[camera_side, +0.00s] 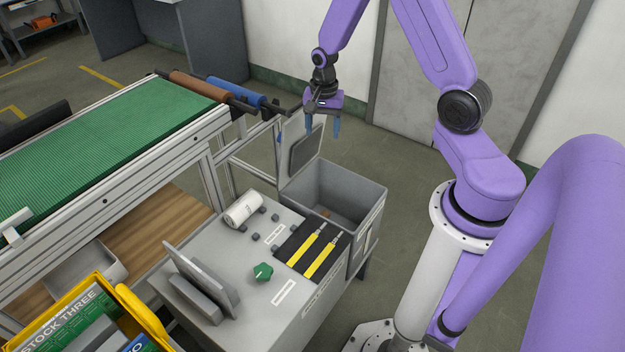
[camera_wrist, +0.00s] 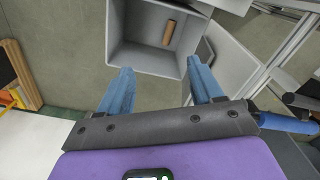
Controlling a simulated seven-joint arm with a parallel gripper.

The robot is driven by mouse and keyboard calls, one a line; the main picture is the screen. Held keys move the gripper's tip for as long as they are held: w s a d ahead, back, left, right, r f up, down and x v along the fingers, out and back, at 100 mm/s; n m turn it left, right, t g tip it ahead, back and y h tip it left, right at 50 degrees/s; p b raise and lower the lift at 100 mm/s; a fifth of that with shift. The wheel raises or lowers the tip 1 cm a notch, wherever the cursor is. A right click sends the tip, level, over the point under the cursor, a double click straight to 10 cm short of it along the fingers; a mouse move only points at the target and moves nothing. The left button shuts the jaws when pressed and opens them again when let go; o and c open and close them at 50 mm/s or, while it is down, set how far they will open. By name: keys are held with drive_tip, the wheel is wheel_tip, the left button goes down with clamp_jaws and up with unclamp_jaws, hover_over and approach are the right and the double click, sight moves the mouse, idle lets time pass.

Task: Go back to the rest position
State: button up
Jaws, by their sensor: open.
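My gripper (camera_side: 322,125) hangs in the air above the open grey bin, with its blue fingers pointing down. In the wrist view my gripper (camera_wrist: 160,88) has its two fingers spread wide apart with nothing between them. The grey bin (camera_side: 364,222) stands open below, its lid (camera_side: 303,152) raised at the far left side. In the wrist view the bin (camera_wrist: 124,38) holds a brown cylindrical piece (camera_wrist: 169,33) lying at its bottom. In the side view only a small brownish patch of that piece shows.
A green conveyor (camera_side: 110,125) with brown (camera_side: 198,86) and blue (camera_side: 236,93) rollers stands at the left. A grey bench (camera_side: 250,240) holds a white cylinder (camera_side: 243,208), two yellow-handled tools (camera_side: 320,258) and a green knob (camera_side: 262,271). A yellow crate (camera_side: 140,314) is at the lower left.

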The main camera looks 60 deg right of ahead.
drive_tip(key=s+a+r+n, duration=0.5)
drive_tip(key=a+n, duration=0.2)
drive_tip(key=a, duration=0.1)
drive_tip(key=s+a+r+n, duration=0.6)
drive_tip(key=a, duration=0.2)
drive_tip(key=s+a+r+n, duration=0.1)
drive_tip(key=s+r+n, duration=0.1)
drive_tip(key=s+n, duration=0.4)
drive_tip(key=s+a+r+n, duration=0.1)
drive_tip(key=s+r+n, duration=0.2)
drive_tip(key=s+n, duration=0.3)
drive_tip(key=shift+s+n, duration=0.3)
drive_tip(key=shift+s, duration=0.95)
drive_tip(key=shift+c, duration=0.3)
